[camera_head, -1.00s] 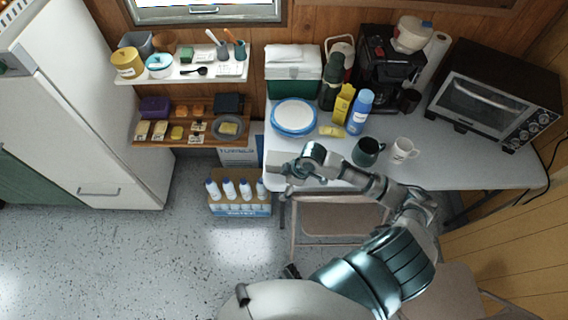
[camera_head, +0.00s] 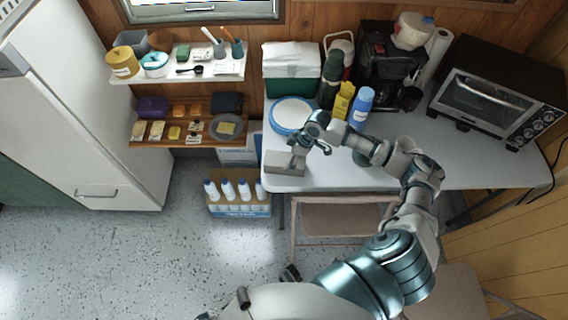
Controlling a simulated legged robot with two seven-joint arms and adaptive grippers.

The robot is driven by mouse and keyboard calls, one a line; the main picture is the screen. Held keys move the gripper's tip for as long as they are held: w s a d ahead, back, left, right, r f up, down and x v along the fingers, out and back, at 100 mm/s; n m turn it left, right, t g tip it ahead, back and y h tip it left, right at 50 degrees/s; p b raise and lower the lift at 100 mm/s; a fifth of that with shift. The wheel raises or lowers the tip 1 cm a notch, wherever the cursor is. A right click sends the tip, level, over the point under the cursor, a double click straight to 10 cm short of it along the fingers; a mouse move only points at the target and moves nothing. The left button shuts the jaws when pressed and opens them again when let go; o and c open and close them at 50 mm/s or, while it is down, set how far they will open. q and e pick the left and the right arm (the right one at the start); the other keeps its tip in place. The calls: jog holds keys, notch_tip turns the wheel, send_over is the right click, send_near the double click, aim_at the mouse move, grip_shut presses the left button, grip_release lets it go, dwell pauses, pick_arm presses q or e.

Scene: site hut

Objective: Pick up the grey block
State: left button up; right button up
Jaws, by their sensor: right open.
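The grey block (camera_head: 283,163) lies on the light table (camera_head: 340,178) at its left front corner. My right gripper (camera_head: 310,149) is just above and to the right of the block in the picture, with its fingers pointing down the picture. It is open, with nothing seen between its fingers. One finger shows close to the block's right end; I cannot tell whether they touch. My left gripper is not in view.
A white and blue plate stack (camera_head: 291,114), a yellow box (camera_head: 343,100) and a blue bottle (camera_head: 361,105) stand behind the gripper. A toaster oven (camera_head: 495,90) is at right. A bottle carton (camera_head: 238,196) stands on the floor.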

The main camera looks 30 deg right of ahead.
aim_at(284, 159)
jog(key=shift+w+d+f, duration=0.1)
jog(key=shift+d+f, duration=0.05)
jog(key=shift+f, duration=0.25)
jog(key=x, duration=0.2)
jog(key=b+x, duration=0.1)
jog(key=x, duration=0.1)
jog(key=shift+w+a+f, duration=0.15)
jog(key=shift+w+a, duration=0.05)
jog(key=shift+a, duration=0.3)
jog(key=shift+a+f, duration=0.15)
jog(key=shift+a, duration=0.3)
jog(key=shift+d+f, duration=0.1)
jog(key=shift+d, duration=0.55)
jog(key=c, duration=1.7)
jog(key=shift+a, duration=0.1)
jog(key=shift+c, duration=0.8)
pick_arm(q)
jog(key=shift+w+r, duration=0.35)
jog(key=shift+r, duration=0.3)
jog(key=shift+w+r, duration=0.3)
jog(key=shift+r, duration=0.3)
pick_arm(e)
jog(key=shift+w+a+r, duration=0.1)
jog(key=shift+a+r, duration=0.1)
jog(key=shift+a, duration=0.1)
